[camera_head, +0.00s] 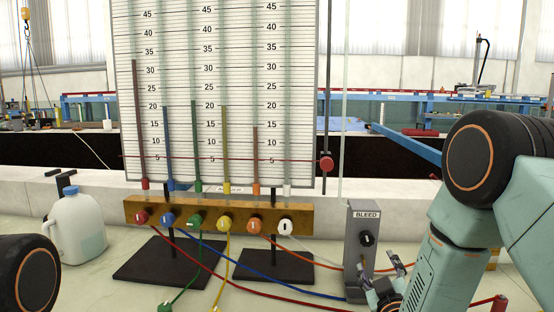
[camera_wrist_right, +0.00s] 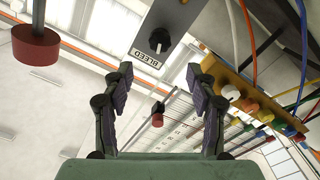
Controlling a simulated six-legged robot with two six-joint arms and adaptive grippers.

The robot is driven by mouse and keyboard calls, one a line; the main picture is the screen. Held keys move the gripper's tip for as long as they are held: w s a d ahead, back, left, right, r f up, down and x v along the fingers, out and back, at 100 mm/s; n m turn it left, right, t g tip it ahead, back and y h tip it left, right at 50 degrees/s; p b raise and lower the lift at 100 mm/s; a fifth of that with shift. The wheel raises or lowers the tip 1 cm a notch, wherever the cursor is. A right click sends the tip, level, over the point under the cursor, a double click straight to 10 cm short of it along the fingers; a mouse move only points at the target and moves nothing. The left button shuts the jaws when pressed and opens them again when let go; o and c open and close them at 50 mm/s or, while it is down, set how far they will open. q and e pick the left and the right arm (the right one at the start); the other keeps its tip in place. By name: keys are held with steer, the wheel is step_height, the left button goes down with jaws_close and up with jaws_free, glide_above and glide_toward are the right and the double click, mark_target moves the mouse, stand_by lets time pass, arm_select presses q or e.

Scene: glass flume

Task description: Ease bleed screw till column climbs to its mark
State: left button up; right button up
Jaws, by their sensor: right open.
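The grey bleed block (camera_head: 353,262) stands on the bench with a "BLEED" label and a black screw knob (camera_head: 366,239) bearing a white line. The knob also shows in the right wrist view (camera_wrist_right: 159,42). My right gripper (camera_head: 381,266) is open and empty, low in front of the block, just below the knob; in its wrist view its fingers (camera_wrist_right: 160,74) are spread, apart from the knob. The gauge board (camera_head: 223,90) holds several coloured columns; red stands highest, near 33. The rightmost, white-footed tube shows no coloured column. A red line crosses the board near 5.
A brass manifold (camera_head: 185,211) with several coloured ports stands left of the block on black bases (camera_head: 275,265). A red slider (camera_head: 326,164) sits right of the board, a white jug (camera_head: 77,230) far left.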

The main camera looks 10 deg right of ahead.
mark_target(368, 241)
steer(key=shift+w+d+m+p, duration=0.45)
steer(key=shift+w+m+p, duration=0.35)
steer(key=shift+w, duration=0.95)
steer(key=shift+w+d+m+p, duration=0.5)
steer(key=shift+w+m+p, duration=0.3)
steer(key=shift+w, duration=0.95)
steer(key=shift+w+d+m+p, duration=0.45)
steer(key=shift+w+m+p, duration=0.35)
steer(key=shift+w, duration=0.95)
steer(key=shift+f, duration=0.1)
steer(key=c, duration=1.1)
steer(key=shift+m+b, duration=0.35)
steer(key=shift+m, duration=0.75)
steer(key=shift+c, duration=0.2)
steer(key=shift+m, duration=0.8)
